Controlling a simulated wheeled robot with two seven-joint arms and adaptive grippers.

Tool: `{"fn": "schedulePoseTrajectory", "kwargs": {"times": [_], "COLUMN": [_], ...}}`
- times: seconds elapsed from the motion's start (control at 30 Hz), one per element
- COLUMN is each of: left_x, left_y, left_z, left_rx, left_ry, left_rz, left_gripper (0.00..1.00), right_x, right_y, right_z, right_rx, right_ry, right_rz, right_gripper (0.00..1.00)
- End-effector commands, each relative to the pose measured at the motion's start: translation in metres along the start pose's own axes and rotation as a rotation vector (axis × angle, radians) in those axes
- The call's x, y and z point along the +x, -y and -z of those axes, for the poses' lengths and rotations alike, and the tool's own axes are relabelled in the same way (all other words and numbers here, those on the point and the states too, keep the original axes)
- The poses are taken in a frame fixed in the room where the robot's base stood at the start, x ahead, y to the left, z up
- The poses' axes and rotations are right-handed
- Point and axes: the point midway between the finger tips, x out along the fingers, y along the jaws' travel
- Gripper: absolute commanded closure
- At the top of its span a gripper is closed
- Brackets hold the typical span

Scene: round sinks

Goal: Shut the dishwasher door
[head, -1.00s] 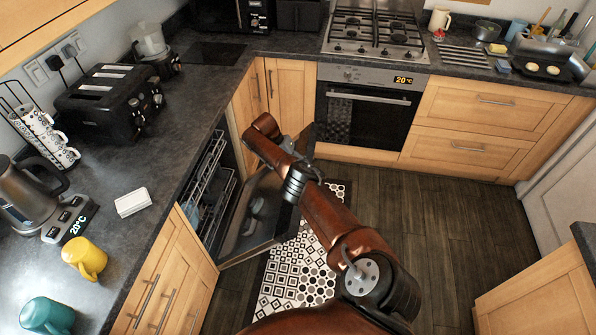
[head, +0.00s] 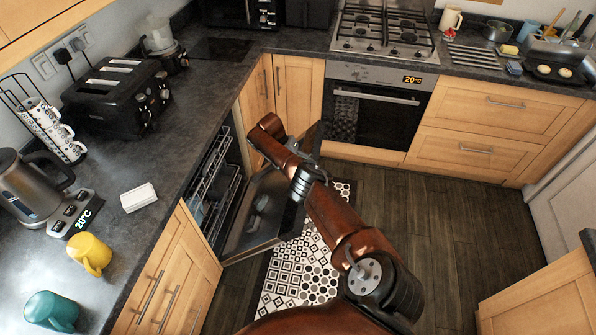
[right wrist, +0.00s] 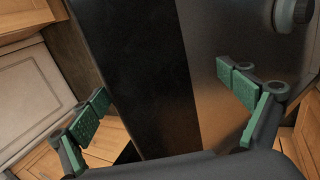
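The dishwasher door (head: 262,215) hangs partly open, standing out from the cabinets under the left counter. Its dark inner side shows in the head view, and my right arm crosses in front of its upper part. The dishwasher's racks (head: 212,185) show in the opening. My right gripper is hidden in the head view. In the right wrist view, the right gripper (right wrist: 162,88) is open, its green-padded fingers spread in front of a black and metallic panel. I cannot tell whether it touches the panel. My left gripper is not in view.
A patterned mat (head: 300,270) lies on the dark wooden floor (head: 440,230) by the door. The oven (head: 375,112) stands at the back. The left counter holds a toaster (head: 117,95), a kettle (head: 30,185) and a yellow mug (head: 90,253). Floor to the right is clear.

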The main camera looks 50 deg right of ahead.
Motion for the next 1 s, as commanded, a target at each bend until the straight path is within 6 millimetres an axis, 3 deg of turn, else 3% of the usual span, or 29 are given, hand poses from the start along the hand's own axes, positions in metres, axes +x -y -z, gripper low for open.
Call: {"fn": "schedulePoseTrajectory", "kwargs": {"times": [0.27, 0.7, 1.0], "left_x": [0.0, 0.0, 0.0], "left_y": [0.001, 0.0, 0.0], "left_z": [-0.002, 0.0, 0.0], "left_rx": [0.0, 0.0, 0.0], "left_ry": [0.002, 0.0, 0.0], "left_rz": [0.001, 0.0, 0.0], "left_gripper": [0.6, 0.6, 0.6], "right_x": [-0.012, -0.098, -0.121], "right_y": [0.004, 0.002, 0.001], "right_z": [0.0, -0.001, -0.001], "right_rx": [-0.004, -0.001, -0.001], "right_ry": [-0.003, -0.001, -0.001], "right_rz": [0.004, 0.002, -0.001], "right_gripper": [0.09, 0.09, 0.09]}}
